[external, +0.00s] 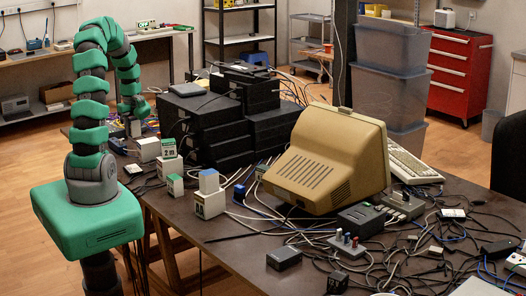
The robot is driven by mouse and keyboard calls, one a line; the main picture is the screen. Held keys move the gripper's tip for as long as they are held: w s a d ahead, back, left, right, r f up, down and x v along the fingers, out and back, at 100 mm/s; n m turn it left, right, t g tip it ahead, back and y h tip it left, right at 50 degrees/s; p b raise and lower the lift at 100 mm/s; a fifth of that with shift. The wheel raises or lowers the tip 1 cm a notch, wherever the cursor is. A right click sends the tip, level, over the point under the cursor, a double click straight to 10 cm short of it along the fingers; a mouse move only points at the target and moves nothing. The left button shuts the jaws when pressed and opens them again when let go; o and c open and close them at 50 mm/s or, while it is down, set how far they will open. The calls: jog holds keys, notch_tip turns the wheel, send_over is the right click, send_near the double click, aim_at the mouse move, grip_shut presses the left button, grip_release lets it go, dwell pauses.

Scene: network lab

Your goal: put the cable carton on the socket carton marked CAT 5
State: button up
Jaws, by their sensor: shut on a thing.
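My gripper (136,110) is low over the far left part of the dark table, beyond the cartons. It is shut on a small pale block (133,127), which I take to be the cable carton; it is partly hidden by the arm, and its label cannot be read. Several small white cartons with coloured labels stand along the table's left side: a stacked pair (170,164), one to its left (147,149), a green-marked one (174,186), and one with a blue-grey block on top (208,204). Their print is too small to tell which reads CAT 5.
Black stacked equipment (205,130) stands just right of my gripper. A beige monitor (327,160) takes up the table's middle, with grey bins (390,95) behind it. Loose cables and small boxes cover the right side. The table's near left edge is fairly bare.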

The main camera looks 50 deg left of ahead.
notch_tip(320, 180, down, 3)
jog(key=shift+w+a, duration=0.1)
jog(key=shift+w, duration=0.05)
jog(key=p, duration=0.1)
send_over(148, 140)
jog(key=shift+d+f, duration=0.25)
jog(key=shift+f, duration=0.55)
jog(key=shift+a+f, duration=0.1)
jog(key=shift+f, duration=1.65)
jog(key=shift+f, duration=0.1)
jog(key=o, duration=1.1)
jog(key=shift+c, duration=0.2)
